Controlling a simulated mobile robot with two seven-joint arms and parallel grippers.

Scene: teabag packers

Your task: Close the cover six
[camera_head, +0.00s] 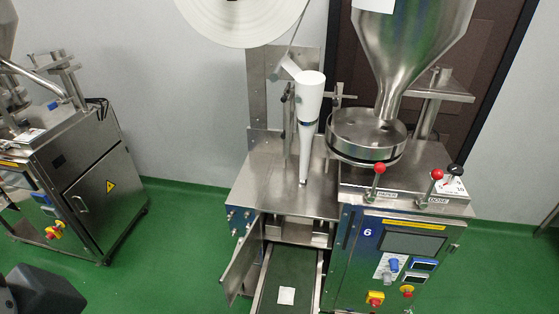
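The packing machine (335,222) marked with a 6 stands right of centre. Its cover (242,264) is a narrow steel door with a handle, at the lower left of the machine's front. The cover stands open, swung out to the left of the conveyor. A dark part of my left arm or gripper (45,290) shows at the bottom left corner, well apart from the cover. Its fingers cannot be made out. My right gripper is out of view.
A dark conveyor (280,272) with a white teabag (286,295) runs out beside the cover. Red-knobbed levers and a control panel (412,240) are at the right. Another machine (88,175) stands at the left. Green floor (165,255) lies clear between the machines.

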